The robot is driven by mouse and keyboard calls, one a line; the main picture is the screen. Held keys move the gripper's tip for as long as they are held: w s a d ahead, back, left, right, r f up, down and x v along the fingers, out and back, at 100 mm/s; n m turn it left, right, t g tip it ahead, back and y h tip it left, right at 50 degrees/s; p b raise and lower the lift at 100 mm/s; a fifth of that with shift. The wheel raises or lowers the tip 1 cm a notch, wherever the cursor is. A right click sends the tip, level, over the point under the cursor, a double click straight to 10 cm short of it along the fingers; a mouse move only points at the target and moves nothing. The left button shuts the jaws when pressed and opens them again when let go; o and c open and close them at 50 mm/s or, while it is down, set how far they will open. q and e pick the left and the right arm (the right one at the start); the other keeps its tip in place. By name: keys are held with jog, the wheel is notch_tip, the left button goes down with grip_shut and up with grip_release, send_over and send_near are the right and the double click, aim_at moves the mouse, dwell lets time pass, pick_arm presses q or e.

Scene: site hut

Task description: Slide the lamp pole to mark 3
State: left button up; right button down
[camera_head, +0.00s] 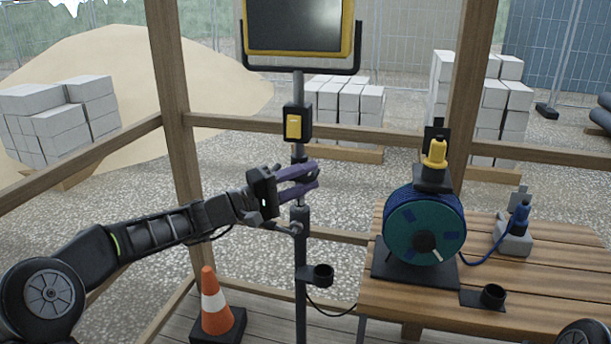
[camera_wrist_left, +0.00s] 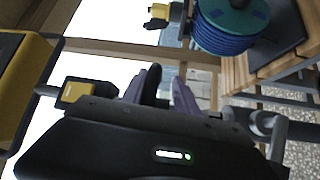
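The lamp pole (camera_head: 302,250) stands upright left of the bench, with a yellow-framed lamp (camera_head: 298,25) on top and a yellow-and-black switch box (camera_head: 297,124) below it. My left gripper (camera_head: 311,178) is level with the pole's middle, below the switch box. Its purple fingers lie one above the other across the pole, with a gap between them. The left wrist view shows the fingers (camera_wrist_left: 166,84) apart, with the lamp (camera_wrist_left: 22,88) and switch box (camera_wrist_left: 88,93) to the left. Whether the fingers touch the pole is hidden. No numbered marks are readable. My right gripper is out of view.
A slatted bench (camera_head: 550,280) at right carries a cable reel (camera_head: 424,226) and a blue plug in a grey socket (camera_head: 515,240). A dark cup holder (camera_head: 321,275) is on the pole's lower part. A traffic cone (camera_head: 215,305) stands below my left arm. Timber posts and rails stand behind.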

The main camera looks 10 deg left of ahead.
pick_arm(q)
jog(key=shift+c, duration=0.6)
grip_shut()
dwell(0.8)
